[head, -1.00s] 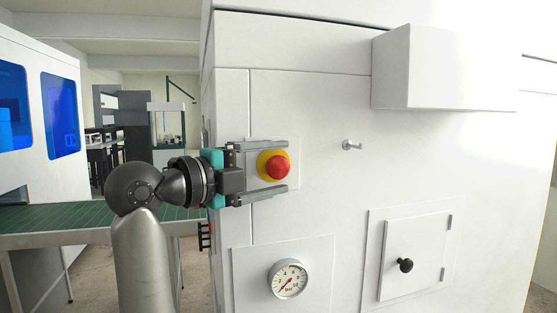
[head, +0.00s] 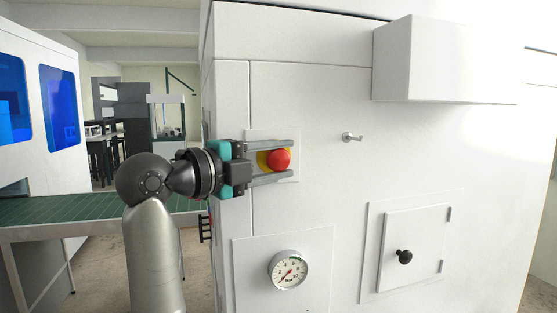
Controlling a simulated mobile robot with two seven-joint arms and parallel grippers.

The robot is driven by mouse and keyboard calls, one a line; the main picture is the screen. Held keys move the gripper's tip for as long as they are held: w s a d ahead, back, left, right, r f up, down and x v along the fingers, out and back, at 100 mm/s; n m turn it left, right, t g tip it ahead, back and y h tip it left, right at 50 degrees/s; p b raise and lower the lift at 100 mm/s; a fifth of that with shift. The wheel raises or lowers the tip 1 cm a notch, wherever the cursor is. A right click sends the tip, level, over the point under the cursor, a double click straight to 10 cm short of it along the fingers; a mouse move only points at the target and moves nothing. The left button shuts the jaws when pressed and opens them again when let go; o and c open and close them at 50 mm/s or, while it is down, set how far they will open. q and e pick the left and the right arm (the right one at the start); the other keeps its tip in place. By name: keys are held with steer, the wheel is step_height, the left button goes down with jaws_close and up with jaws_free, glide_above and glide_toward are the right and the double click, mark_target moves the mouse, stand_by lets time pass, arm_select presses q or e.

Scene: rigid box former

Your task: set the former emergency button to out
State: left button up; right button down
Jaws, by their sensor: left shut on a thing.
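The emergency button is a red mushroom knob (head: 280,159) on a yellow base (head: 263,160), on the white front of the box former (head: 315,110). My left gripper (head: 290,159) comes in from the left. Its two fingers lie above and below the red knob and are closed on it. The fingers partly cover the yellow base. I cannot tell from this view whether the knob is pressed in or out. My right gripper is not in view.
A round pressure gauge (head: 288,270) sits below the button. A small door with a black knob (head: 404,257) is at lower right. A metal peg (head: 351,137) and a white box-like housing (head: 440,62) stick out to the right. A green conveyor (head: 95,209) stands at left.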

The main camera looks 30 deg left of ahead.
arm_select(q)
jaws_close()
stand_by(0.7)
